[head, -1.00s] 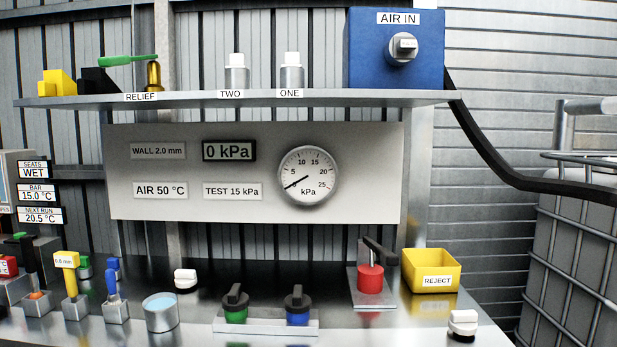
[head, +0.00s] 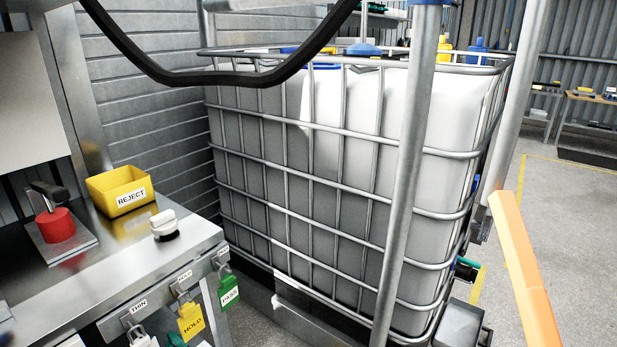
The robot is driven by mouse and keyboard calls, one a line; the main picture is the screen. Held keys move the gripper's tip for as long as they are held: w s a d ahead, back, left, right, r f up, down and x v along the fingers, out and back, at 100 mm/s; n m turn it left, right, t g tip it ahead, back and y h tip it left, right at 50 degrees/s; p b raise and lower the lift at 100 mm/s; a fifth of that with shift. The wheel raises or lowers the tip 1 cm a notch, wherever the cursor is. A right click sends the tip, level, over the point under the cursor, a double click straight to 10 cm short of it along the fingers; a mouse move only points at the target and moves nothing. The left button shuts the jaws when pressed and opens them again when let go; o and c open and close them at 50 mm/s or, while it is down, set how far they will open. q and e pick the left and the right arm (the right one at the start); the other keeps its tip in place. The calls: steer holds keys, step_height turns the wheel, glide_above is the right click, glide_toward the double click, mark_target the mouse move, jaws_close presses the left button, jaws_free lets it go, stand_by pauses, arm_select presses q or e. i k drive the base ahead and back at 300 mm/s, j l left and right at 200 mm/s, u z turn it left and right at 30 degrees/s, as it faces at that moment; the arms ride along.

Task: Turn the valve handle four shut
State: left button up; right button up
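No handle marked four can be read in the head view. A small green handle-like part (head: 467,262) sticks out low at the right end of the caged white tank (head: 350,195). Whether it is a valve handle, and how it is turned, I cannot tell. A red round fitting with a black lever (head: 57,226) stands on a metal plate on the bench at the left. It carries no readable number. Neither of my grippers is in view.
The yellow REJECT bin (head: 122,190) and a white knob (head: 164,223) stand on the bench (head: 130,255). HOLD (head: 191,323) and PASS (head: 229,292) tags hang from its edge. A black hose (head: 210,78) and a metal post (head: 407,180) cross the tank. Open floor (head: 575,220) lies right.

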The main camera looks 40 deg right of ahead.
mark_target(465, 261)
steer(key=z, duration=1.05)
steer(key=i+j+z, duration=0.1)
steer(key=z, duration=0.4)
steer(key=i+j+z, duration=0.15)
steer(key=z, duration=0.35)
steer(key=i+j+z, duration=0.15)
steer(key=z, duration=0.35)
steer(key=i+l, duration=0.1)
steer(key=l, duration=1.15)
steer(key=i+l, duration=0.15)
steer(key=l, duration=0.45)
